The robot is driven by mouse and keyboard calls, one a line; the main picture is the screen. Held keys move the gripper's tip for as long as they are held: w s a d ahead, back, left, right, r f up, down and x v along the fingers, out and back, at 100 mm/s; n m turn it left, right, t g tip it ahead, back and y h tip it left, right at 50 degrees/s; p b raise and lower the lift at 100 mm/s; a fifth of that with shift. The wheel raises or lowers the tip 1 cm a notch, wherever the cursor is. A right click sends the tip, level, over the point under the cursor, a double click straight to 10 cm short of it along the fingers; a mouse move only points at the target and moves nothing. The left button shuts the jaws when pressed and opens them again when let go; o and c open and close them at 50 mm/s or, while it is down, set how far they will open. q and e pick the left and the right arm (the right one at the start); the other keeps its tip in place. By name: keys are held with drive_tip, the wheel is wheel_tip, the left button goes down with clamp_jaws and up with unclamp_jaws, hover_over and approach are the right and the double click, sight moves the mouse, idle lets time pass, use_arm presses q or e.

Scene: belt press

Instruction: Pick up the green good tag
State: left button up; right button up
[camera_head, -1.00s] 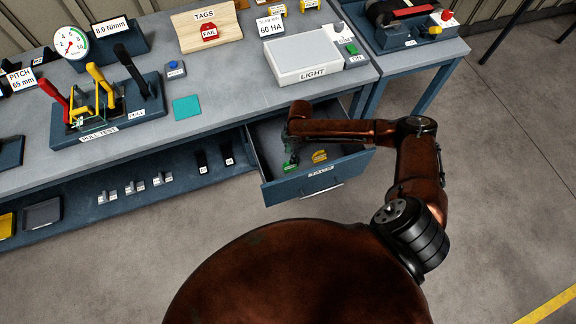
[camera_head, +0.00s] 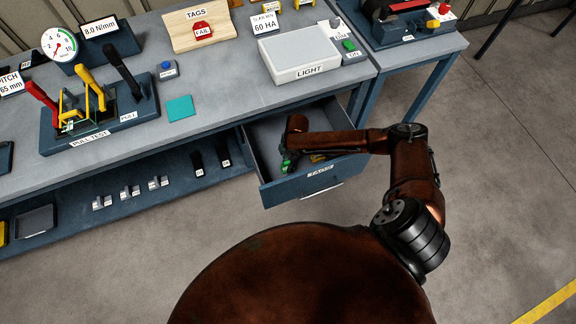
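My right gripper (camera_head: 288,162) is inside the open drawer (camera_head: 268,192), low at its left side, and points down. Something green shows right at its fingertips, small and dark. It may be the green good tag, but I cannot tell whether it lies between the fingers or whether they are open or shut. A yellow item (camera_head: 318,158) in the drawer is mostly hidden by my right forearm. My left gripper is not in view.
The drawer's raised walls and the bench edge are close around my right arm. On the bench stand a light box (camera_head: 298,52), a tags board (camera_head: 190,30) with a red fail tag (camera_head: 203,33), a teal square (camera_head: 180,107) and a pull-test rig (camera_head: 100,112).

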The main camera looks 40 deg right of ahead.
sight(288, 162)
clamp_jaws()
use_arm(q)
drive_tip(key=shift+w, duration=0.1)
use_arm(e)
drive_tip(key=shift+r, duration=0.1)
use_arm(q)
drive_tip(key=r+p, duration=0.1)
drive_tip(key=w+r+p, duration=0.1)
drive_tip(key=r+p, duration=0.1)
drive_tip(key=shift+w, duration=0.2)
use_arm(e)
wheel_tip(288, 162, up, 10)
drive_tip(key=shift+f, duration=0.1)
